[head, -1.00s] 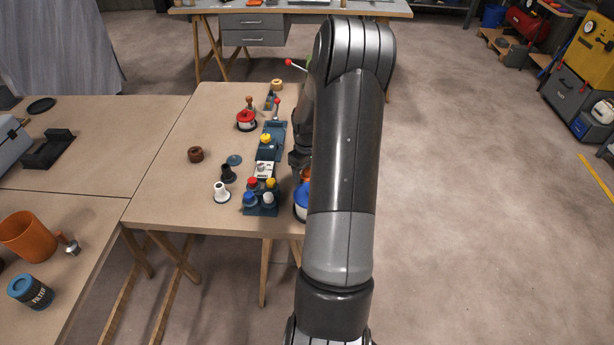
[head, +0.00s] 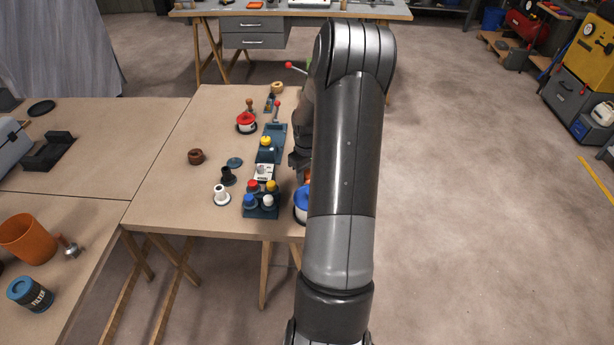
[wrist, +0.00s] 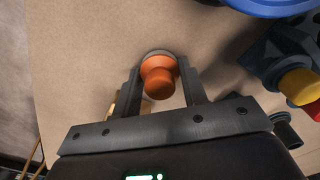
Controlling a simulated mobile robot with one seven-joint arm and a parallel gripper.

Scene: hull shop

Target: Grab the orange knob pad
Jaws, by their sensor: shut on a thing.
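The orange knob pad (wrist: 159,76) has a round knob on a wider grey base and sits between the two fingers of my gripper (wrist: 160,70) in the wrist view. The fingers are shut on it, one at each side. Its base looks to be at or just above the tan table top; I cannot tell whether it touches. In the head view my gripper (head: 299,164) is at the right edge of the table, partly hidden by my arm. The knob pad cannot be made out clearly there.
A blue round-based thing (head: 301,203) stands close by, partly behind my arm. To the left are a dark block with several coloured knobs (head: 261,212), a white knob piece (head: 221,196) and a red-topped spool (head: 246,122). The table's left part is mostly clear.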

